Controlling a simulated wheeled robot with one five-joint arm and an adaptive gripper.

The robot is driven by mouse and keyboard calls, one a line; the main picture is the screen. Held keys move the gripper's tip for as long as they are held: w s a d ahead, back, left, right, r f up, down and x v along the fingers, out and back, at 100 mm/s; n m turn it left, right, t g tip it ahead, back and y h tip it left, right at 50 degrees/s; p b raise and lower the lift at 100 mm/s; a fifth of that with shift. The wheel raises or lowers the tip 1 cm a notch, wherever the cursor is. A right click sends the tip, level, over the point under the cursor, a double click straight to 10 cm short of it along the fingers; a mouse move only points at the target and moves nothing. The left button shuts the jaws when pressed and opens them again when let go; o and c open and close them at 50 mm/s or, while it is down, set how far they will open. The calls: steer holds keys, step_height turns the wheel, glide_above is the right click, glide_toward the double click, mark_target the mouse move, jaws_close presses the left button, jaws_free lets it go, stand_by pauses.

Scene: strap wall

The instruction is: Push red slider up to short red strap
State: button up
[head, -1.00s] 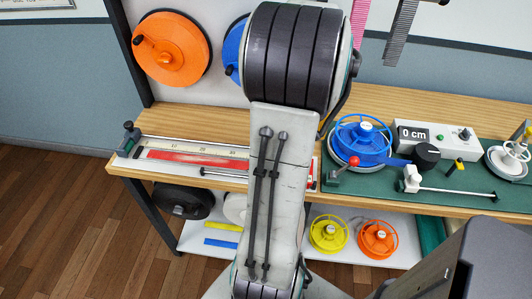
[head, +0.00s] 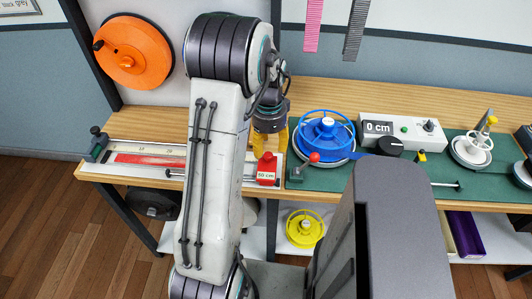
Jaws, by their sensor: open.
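The short red strap (head: 150,159) lies flat along the white measuring board (head: 115,176) at the left of the bench. Its right end is hidden behind my arm. The red slider (head: 267,167), with a "50 cm" label on its front, stands at the board's right end. My gripper (head: 270,145) points down just behind and above the slider, with its yellow fingers apart and nothing seen between them. I cannot tell whether a finger touches the slider. The board between strap and slider is mostly hidden by my arm.
A blue reel (head: 326,139) and a red-knobbed lever (head: 313,158) stand right of the slider on the green mat (head: 330,178). A display box (head: 378,128) reading "0 cm" is further right. A dark clamp (head: 97,145) sits at the board's left end.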

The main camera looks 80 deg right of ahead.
mark_target(268, 154)
steer(key=shift+f, duration=1.95)
steer(key=shift+c, duration=0.4)
jaws_close()
